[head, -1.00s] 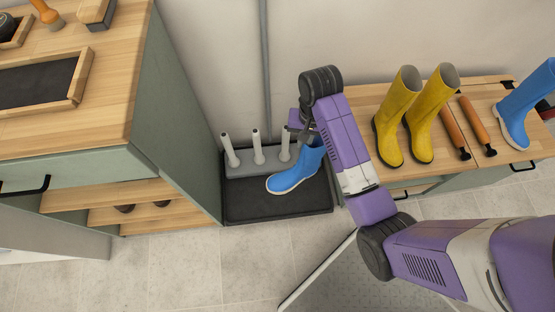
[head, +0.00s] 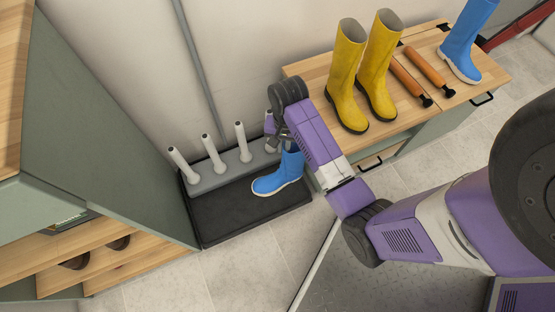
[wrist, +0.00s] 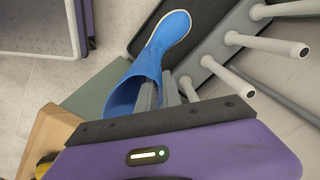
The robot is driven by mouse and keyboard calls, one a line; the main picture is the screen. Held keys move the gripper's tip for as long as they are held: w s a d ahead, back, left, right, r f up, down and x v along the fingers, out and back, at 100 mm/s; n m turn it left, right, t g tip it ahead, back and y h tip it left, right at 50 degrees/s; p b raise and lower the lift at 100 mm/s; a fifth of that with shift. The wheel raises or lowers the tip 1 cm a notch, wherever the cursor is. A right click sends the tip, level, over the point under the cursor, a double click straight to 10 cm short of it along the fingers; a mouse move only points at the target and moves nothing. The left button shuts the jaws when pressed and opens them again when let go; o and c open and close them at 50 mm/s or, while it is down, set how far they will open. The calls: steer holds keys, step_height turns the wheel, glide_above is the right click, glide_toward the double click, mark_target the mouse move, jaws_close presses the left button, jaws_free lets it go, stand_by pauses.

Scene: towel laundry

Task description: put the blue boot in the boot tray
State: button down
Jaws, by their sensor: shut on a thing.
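A blue boot (head: 280,178) with a pale sole is at the right end of the black boot tray (head: 226,214) on the floor. My gripper (head: 276,140) is shut on the boot's upper shaft and partly hidden by my arm in the head view. In the wrist view the fingers (wrist: 168,92) pinch the rim of the blue boot (wrist: 152,62), toe pointing away over the tray (wrist: 150,22). The boot looks roughly upright; I cannot tell whether its sole touches the tray. A second blue boot (head: 463,45) stands on the wooden bench at right.
A grey rack with several white pegs (head: 208,150) stands along the tray's back. Two yellow boots (head: 347,80) and orange-handled tools (head: 424,70) are on the bench (head: 312,68). A green cabinet (head: 105,120) borders the tray's left. The tray's left part is clear.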

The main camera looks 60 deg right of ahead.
mark_target(283, 168)
step_height(283, 168, down, 16)
steer(key=b, duration=0.6)
steer(key=shift+f, duration=0.15)
steer(key=c, duration=1.5)
jaws_free()
steer(key=shift+f, duration=0.1)
